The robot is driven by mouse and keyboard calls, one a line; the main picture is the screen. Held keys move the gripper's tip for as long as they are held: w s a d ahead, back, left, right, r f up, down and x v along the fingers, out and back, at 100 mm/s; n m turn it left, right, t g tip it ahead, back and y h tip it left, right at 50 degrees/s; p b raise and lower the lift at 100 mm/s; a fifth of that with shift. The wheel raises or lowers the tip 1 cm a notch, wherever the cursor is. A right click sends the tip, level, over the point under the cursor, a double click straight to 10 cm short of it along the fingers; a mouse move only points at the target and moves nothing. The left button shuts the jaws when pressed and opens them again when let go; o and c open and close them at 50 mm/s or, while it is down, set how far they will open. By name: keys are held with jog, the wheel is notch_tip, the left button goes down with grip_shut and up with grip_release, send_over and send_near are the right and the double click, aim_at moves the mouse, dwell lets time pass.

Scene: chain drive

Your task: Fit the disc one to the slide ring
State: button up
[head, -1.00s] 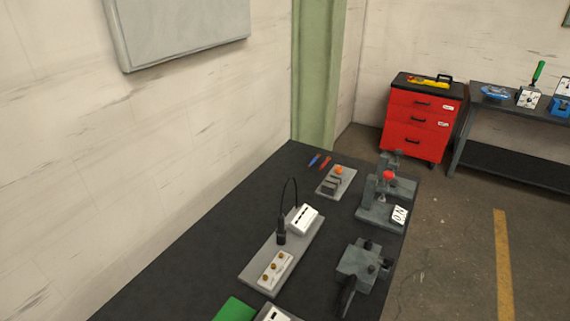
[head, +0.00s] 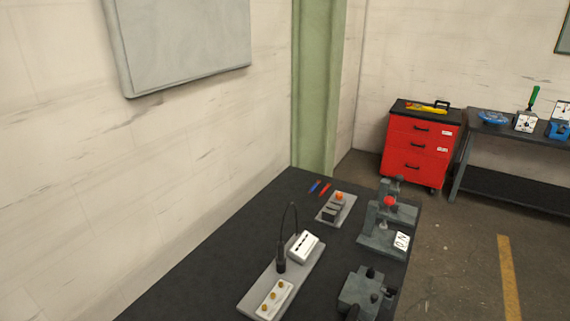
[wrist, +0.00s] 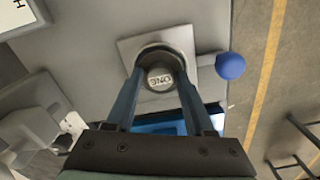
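Disc one (wrist: 160,79), a round grey piece marked "ONE" that reads upside down, shows in the wrist view. It lies inside a dark round ring (wrist: 160,50), which looks like the slide ring, on a pale square plate. I cannot tell how deep the disc sits. My gripper (wrist: 160,74) reaches in from the bottom, its two long blue-grey fingers spread apart. The fingertips stand on either side of the disc, with a narrow gap seeming to show at its edges. The fingers hide part of the ring's sides. My gripper is not visible in the head view.
A blue ball knob (wrist: 230,66) sticks out right of the plate, near the table edge. A bright blue object (wrist: 165,126) lies partly behind the fingers. The head view shows a dark bench (head: 215,265) with fixtures, and a red drawer cabinet (head: 420,145) beyond.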

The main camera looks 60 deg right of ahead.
jog(key=shift+o, duration=1.1)
notch_tip(320, 180, up, 13)
jog(key=b, duration=0.1)
